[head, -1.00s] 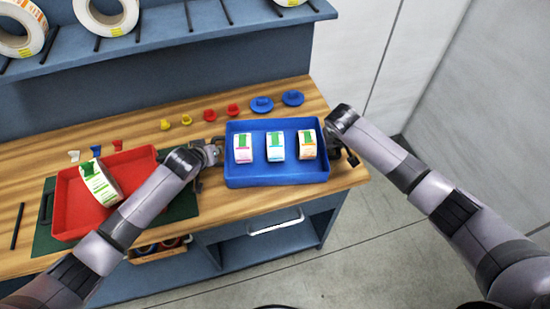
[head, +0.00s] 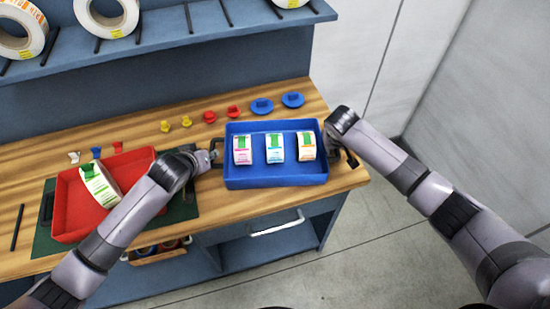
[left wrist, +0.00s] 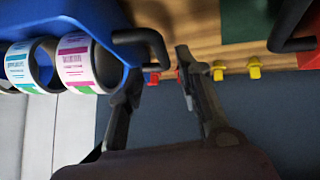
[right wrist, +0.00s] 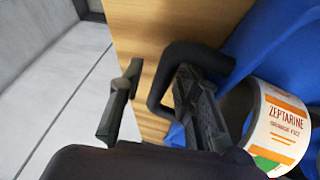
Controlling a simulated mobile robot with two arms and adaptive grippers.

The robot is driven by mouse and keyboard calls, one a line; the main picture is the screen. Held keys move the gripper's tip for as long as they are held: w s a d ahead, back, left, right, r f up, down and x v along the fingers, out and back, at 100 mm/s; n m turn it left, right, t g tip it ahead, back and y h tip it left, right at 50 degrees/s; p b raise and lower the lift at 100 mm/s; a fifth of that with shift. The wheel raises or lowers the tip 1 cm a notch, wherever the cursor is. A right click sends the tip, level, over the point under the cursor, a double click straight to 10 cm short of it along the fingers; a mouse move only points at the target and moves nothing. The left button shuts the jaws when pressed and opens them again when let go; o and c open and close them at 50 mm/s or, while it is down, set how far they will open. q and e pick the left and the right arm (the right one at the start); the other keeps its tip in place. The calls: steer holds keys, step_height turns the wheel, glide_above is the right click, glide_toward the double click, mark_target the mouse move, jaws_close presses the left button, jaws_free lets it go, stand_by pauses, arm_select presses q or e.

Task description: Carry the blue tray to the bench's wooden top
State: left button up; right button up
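The blue tray (head: 275,181) sits level on the right end of the bench's wooden top (head: 300,95), with three label rolls (head: 274,148) standing in it. Its black left handle (left wrist: 145,42) shows in the left wrist view. My left gripper (head: 206,160) is open at the tray's left side; its fingers (left wrist: 160,80) are apart near the handle's end. My right gripper (head: 345,152) is at the right side. In the right wrist view its fingers (right wrist: 158,95) are apart, with the black right handle (right wrist: 160,75) between them. Whether either finger touches a handle is unclear.
A red tray (head: 72,222) with one label roll (head: 99,186) lies on a green mat (head: 183,212) to the left. Blue, red and yellow knobbed pieces (head: 262,106) line the back of the top. A shelf (head: 160,32) with rolls is above.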

arm_select(q)
steer(key=shift+s+r, duration=0.4)
steer(key=shift+s, duration=0.05)
arm_select(e)
steer(key=shift+s+a+r, duration=0.1)
steer(key=shift+a+r, duration=0.05)
steer(key=shift+r, duration=0.15)
arm_select(q)
steer(key=shift+a, duration=0.1)
arm_select(e)
steer(key=v, duration=1.1)
steer(key=shift+r, duration=0.2)
steer(key=shift+s, duration=0.1)
